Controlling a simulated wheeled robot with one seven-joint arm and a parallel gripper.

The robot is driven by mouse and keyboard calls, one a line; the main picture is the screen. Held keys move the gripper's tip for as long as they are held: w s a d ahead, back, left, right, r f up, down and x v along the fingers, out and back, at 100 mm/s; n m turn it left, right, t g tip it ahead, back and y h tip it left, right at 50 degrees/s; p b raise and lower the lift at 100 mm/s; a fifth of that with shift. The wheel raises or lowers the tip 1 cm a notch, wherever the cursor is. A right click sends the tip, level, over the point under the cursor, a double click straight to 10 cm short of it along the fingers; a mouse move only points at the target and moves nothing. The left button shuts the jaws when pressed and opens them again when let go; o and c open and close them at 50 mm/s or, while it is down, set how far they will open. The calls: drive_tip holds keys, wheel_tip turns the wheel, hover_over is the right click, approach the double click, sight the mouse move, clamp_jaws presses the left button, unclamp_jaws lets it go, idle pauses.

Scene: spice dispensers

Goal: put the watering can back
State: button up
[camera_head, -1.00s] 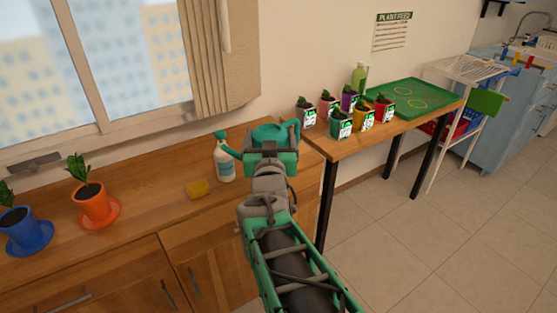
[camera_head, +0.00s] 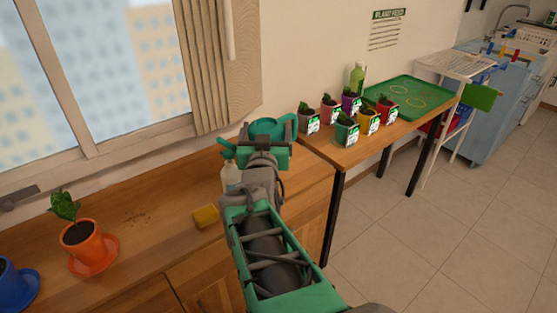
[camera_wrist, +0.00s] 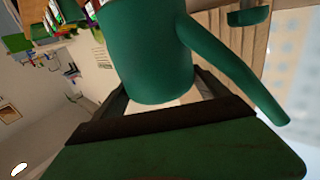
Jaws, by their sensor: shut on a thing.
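The green watering can (camera_head: 265,126) is held up in front of me, its round opening upward. It hides part of the counter's right end in the head view. My gripper (camera_head: 264,146) is shut on the watering can, on the side nearest me. In the wrist view, the can's green body (camera_wrist: 148,50) fills the middle, with its spout (camera_wrist: 238,75) reaching right. My gripper's fingertips are partly hidden by the can, so the exact grip cannot be seen.
A white spray bottle (camera_head: 230,178) stands partly hidden behind my arm, near a yellow sponge (camera_head: 205,216). An orange pot (camera_head: 85,245) and a blue pot (camera_head: 15,285) stand left. The side table holds several small pots, a green bottle (camera_head: 357,77) and a green tray (camera_head: 405,99).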

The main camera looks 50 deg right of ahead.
drive_tip(key=w+d+f, duration=0.2)
drive_tip(key=d+f, duration=1)
drive_tip(key=d, duration=0.1)
drive_tip(key=shift+w+f, duration=0.25)
drive_tip(key=shift+w, duration=0.05)
drive_tip(key=shift+a+b, duration=0.1)
drive_tip(key=shift+b, duration=0.2)
drive_tip(key=shift+f, duration=0.2)
drive_tip(key=o, duration=1.9)
drive_tip(key=shift+o, duration=0.2)
